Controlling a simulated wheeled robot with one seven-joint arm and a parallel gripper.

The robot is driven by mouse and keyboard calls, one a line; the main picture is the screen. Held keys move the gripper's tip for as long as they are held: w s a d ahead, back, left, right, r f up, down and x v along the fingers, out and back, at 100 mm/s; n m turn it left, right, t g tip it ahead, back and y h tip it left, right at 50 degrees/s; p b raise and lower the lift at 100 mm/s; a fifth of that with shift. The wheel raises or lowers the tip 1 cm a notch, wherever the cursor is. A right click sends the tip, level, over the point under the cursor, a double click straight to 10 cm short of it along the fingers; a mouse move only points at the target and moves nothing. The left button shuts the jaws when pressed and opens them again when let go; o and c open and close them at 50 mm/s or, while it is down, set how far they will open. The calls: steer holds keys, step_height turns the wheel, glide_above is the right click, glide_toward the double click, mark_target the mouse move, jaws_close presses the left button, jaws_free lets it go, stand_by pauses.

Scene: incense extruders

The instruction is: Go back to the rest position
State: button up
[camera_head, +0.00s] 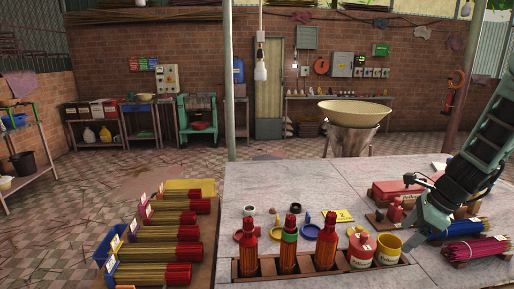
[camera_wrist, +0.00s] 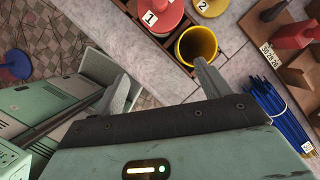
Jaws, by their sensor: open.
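My gripper (camera_wrist: 160,78) is open in the wrist view, its two grey fingers wide apart with nothing between them. In the head view my arm comes down from the upper right, and my gripper (camera_head: 413,240) is above the table, just right of a yellow cup (camera_head: 388,249). In the wrist view the yellow cup (camera_wrist: 197,46) lies just beyond the right fingertip and looks empty. Whether the finger touches it, I cannot tell.
Red bottles (camera_head: 288,249) stand in a wooden rack beside a red jar (camera_head: 361,248). Blue sticks (camera_head: 463,229) and magenta sticks (camera_head: 476,248) lie at the right. Incense bundles (camera_head: 165,234) fill a stand at the left. The table's back left (camera_head: 262,183) is clear.

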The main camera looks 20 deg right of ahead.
steer(key=a+r+n+g, duration=0.1)
steer(key=a+r+n, duration=0.1)
steer(key=a+n, duration=0.8)
steer(key=a+r+n+g, duration=0.25)
steer(key=a+n, duration=0.35)
steer(key=a, duration=0.8)
steer(key=s+a+r+n, duration=0.2)
steer(key=s+a+n, duration=0.4)
steer(key=a+n, duration=0.4)
steer(key=shift+s+a+h, duration=0.25)
steer(key=shift+a+h, duration=0.05)
steer(key=shift+a, duration=0.05)
steer(key=shift+o, duration=0.6)
steer(key=s+a+r+n+h, duration=0.1)
steer(key=s+a+n, duration=0.3)
steer(key=s+n, duration=0.3)
steer(key=shift+s+a+n, duration=0.35)
steer(key=shift+a+n, duration=0.05)
steer(key=shift+n, duration=0.5)
steer(key=o, duration=0.4)
steer(key=shift+s+a+r, duration=0.1)
steer(key=shift+s, duration=0.15)
steer(key=shift+n, duration=0.3)
